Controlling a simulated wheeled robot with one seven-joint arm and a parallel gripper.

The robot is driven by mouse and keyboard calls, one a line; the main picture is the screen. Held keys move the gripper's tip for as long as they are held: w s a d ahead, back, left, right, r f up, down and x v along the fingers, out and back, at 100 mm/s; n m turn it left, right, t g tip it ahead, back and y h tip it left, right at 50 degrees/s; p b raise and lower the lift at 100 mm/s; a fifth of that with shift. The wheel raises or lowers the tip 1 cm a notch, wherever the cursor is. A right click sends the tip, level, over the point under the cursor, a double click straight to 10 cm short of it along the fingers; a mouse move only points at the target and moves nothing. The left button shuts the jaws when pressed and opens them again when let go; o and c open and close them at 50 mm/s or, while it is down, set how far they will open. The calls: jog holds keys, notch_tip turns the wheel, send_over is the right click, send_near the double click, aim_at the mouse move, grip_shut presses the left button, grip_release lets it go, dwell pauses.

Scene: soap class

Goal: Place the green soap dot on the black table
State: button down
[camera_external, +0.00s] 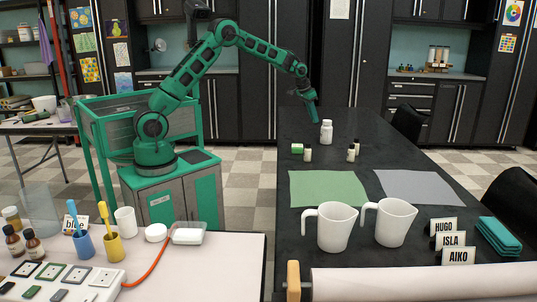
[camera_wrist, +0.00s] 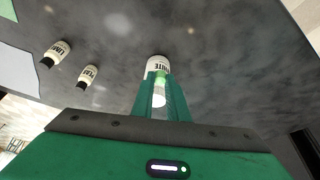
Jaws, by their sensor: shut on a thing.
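Green (camera_external: 325,188) and grey (camera_external: 420,187) mats lie nearer, with white jugs (camera_external: 336,228) in front.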

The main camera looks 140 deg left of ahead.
notch_tip(320, 180, up, 4)
jog(key=w+d+m, duration=0.1)
jog(key=w+d, duration=0.3)
jog(key=w, duration=0.3)
jog(key=w+d+m+t, duration=0.1)
jog(key=w+d, duration=0.2)
jog(key=w, duration=0.4)
jog(key=w+d+m, duration=0.1)
jog(key=w+d, duration=0.3)
jog(key=w, duration=0.3)
jog(key=w+d+m+t+h, duration=0.15)
jog(key=w+d+m, duration=0.25)
jog(key=w+d, duration=1.55)
jog(key=m+h, duration=0.3)
jog(key=m, duration=0.3)
send_over(307, 260)
jog(key=s, duration=0.2)
jog(key=shift+y, duration=0.25)
jog(key=f, duration=1.1)
jog(key=shift+w+f, duration=0.25)
jog(key=shift+f, duration=2.2)
